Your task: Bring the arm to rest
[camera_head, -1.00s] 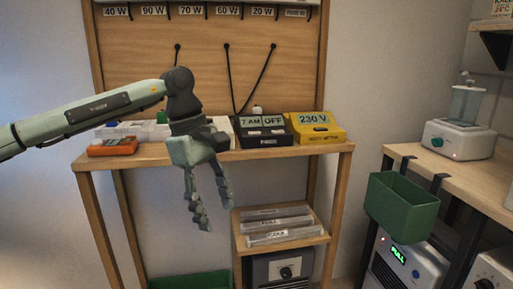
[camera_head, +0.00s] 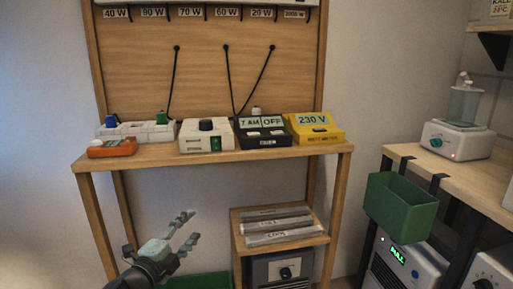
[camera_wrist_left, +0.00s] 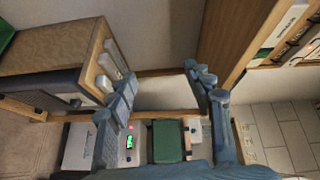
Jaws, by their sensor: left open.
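My left gripper (camera_head: 183,232) is low in the head view, in front of the wooden rack (camera_head: 245,154) and below its shelf. Its two fingers are spread and nothing is between them. In the left wrist view the fingers of the left gripper (camera_wrist_left: 163,82) show wide apart and empty, with the green bin (camera_wrist_left: 167,141) beyond. My right gripper is not in view.
On the shelf stand an orange device (camera_head: 112,148), a white power strip (camera_head: 150,131), a white dial box (camera_head: 206,136), a black timer (camera_head: 262,132) and a yellow meter (camera_head: 313,128). A green bin (camera_head: 401,207) hangs from the right-hand bench (camera_head: 470,178).

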